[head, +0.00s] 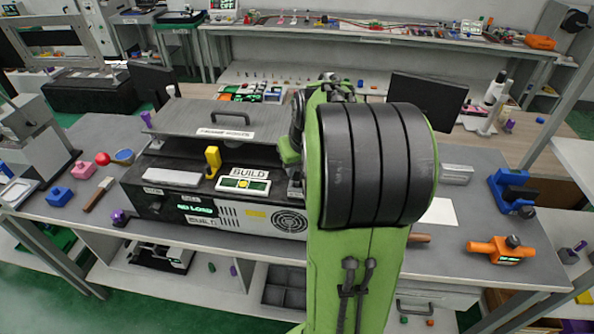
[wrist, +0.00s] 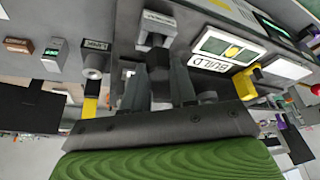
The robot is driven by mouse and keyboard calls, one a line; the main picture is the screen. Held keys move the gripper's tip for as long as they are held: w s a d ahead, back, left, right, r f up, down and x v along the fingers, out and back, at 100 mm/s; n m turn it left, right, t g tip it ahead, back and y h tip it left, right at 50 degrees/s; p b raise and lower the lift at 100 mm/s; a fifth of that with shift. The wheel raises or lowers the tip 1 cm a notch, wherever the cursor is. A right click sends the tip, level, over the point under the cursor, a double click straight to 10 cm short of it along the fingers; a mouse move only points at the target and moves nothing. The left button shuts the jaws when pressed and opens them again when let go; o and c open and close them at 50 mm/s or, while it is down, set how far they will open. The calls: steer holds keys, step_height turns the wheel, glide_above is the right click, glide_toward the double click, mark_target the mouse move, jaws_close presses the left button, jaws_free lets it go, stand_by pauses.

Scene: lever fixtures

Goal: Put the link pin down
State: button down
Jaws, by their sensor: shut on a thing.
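In the wrist view my gripper (wrist: 159,78) has its two dark fingers closed on a dark grey piece (wrist: 160,72), which I take to be the link pin. The pin's outline blends with the fingers and the dark casing. Its far end lies in line with a grey fixture with a white label (wrist: 156,25); I cannot tell whether they touch. In the head view my own arm hides most of the gripper and the pin. The gripper is just right of the BUILD panel (head: 243,182), on the machine's front part.
The BUILD panel and a yellow lever (head: 212,162) stand left of my gripper on the black machine (head: 165,206). An orange tool (head: 500,250) and a blue fixture (head: 511,190) are on the bench at right.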

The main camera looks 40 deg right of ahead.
steer(key=shift+f, duration=0.3)
steer(key=shift+s+d, duration=0.1)
steer(key=shift+d, duration=0.05)
steer(key=c, duration=0.9)
jaws_free()
steer(key=shift+f, duration=0.1)
